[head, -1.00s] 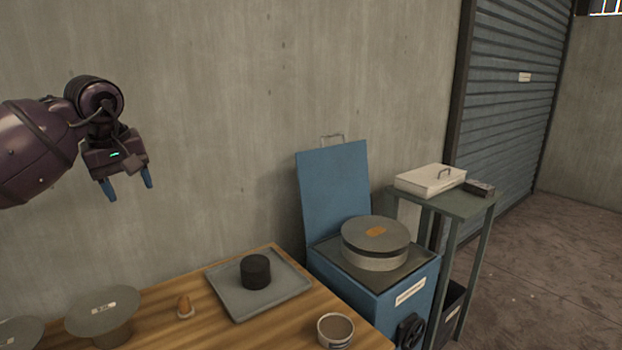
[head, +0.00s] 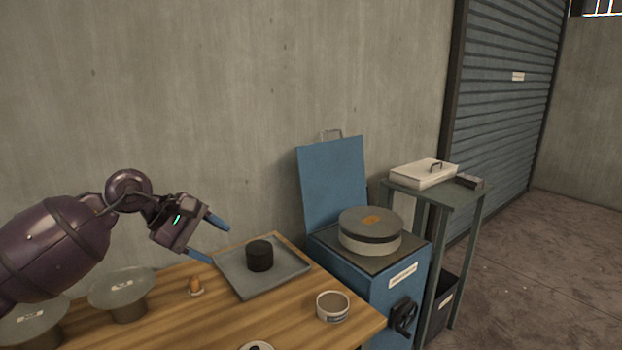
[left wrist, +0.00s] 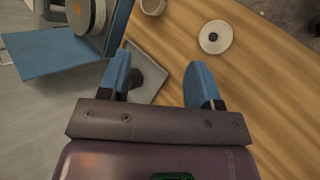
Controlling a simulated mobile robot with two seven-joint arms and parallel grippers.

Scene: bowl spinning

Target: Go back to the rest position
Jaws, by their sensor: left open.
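My left gripper (head: 215,242) has blue fingertips that stand apart with nothing between them. In the head view it hangs above the left side of the table (head: 262,312), left of the grey tray (head: 284,272). In the left wrist view the open fingers (left wrist: 160,82) point out over the table, and the tray shows partly behind the left finger. A black cylinder (head: 259,256) sits upright on the tray. My right gripper is in neither view.
A blue wheel machine (head: 375,285) with a round grey disc (head: 371,230) stands right of the table. A side stand (head: 436,198) holds a white box (head: 424,174).

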